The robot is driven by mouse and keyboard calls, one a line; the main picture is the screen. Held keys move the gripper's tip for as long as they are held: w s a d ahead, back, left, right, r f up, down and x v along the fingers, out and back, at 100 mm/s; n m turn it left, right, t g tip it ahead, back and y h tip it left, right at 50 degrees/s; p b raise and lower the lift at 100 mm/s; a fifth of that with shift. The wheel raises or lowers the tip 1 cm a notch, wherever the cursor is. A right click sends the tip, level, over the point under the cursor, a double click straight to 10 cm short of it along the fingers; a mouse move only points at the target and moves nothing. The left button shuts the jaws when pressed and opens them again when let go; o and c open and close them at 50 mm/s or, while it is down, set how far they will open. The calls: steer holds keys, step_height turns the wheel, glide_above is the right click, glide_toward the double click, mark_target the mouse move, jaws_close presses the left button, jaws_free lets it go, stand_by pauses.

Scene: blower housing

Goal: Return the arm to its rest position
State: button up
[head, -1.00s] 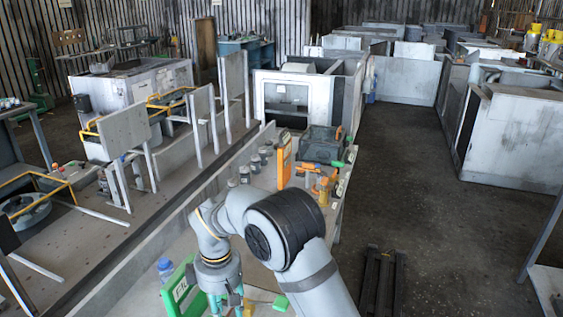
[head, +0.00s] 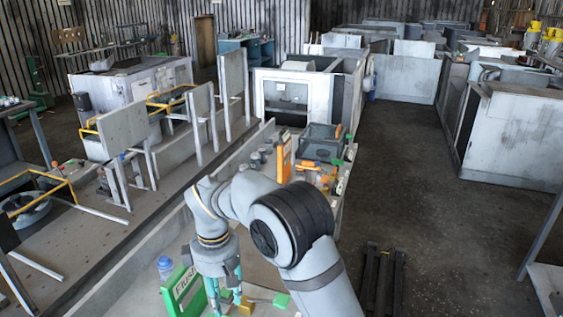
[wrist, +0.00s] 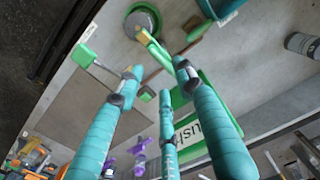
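My gripper (wrist: 158,78) has three long teal fingers, spread apart with nothing between their tips in the wrist view. In the head view my gripper (head: 222,297) points down over the bench at the lower middle, just right of a green-framed sign (head: 183,290). My grey arm is bent, with its dark joint to the right of the gripper. The wrist view shows the green sign (wrist: 190,130) partly hidden behind the fingers. The fingertips appear above the bench, though their exact height is unclear.
The grey bench (head: 150,272) holds an orange device (head: 284,155), a dark grey bin (head: 320,143) and a blue-capped bottle (head: 165,267). In the wrist view, a green round dish (wrist: 143,20) and a green-handled tool (wrist: 152,47) lie near the fingertips. Open floor (head: 425,190) lies right.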

step_height(320, 180, up, 6)
step_height(320, 180, down, 12)
steer(key=shift+s+r, duration=0.1)
steer(key=shift+n+p, duration=0.4)
steer(key=shift+a+n+p, duration=0.1)
steer(key=shift+n+p, duration=0.2)
steer(key=shift+n, duration=0.8)
